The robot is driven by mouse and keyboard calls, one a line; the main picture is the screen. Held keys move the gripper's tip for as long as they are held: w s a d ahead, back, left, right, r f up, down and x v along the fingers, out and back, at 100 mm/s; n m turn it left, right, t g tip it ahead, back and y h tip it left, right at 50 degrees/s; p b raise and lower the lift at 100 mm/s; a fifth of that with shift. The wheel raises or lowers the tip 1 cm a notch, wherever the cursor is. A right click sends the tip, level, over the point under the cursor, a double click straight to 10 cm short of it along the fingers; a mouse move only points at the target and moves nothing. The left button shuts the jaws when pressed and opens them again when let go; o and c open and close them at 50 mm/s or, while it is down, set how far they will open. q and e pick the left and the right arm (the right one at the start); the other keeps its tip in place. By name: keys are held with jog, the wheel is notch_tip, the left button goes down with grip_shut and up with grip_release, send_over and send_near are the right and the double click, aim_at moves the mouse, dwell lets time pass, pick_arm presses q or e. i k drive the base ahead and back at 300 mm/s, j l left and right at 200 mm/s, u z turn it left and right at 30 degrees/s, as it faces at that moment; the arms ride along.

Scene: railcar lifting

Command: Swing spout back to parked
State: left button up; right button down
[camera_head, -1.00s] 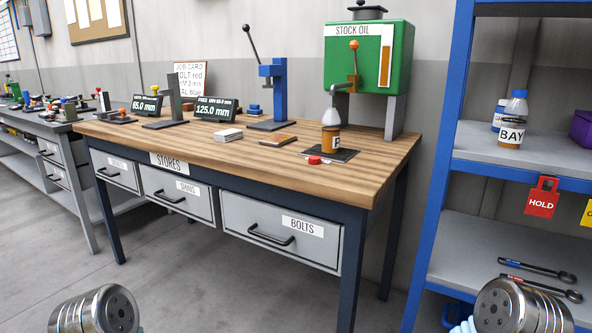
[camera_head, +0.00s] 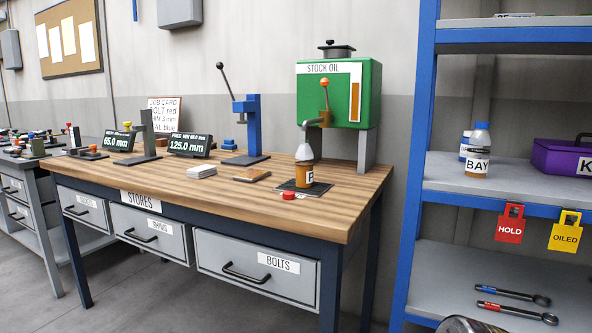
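The green stock oil tank (camera_head: 368,92) stands on grey legs at the back right of the wooden bench. Its short grey spout (camera_head: 313,122) comes out low at the front and bends down to the left. Whether the spout touches the bottle neck is unclear. Neither gripper is in view; only a bit of my arm shows at the bottom right.
A red cap (camera_head: 288,195) lies at the mat's front edge. A blue lever press (camera_head: 246,125) stands left of the tank. The blue shelf (camera_head: 410,200) at the right holds bottles, a purple box (camera_head: 560,158) and wrenches. Floor in front of the drawers is clear.

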aim_at(324, 120)
jog(key=i+l, duration=0.75)
jog(key=i, duration=0.15)
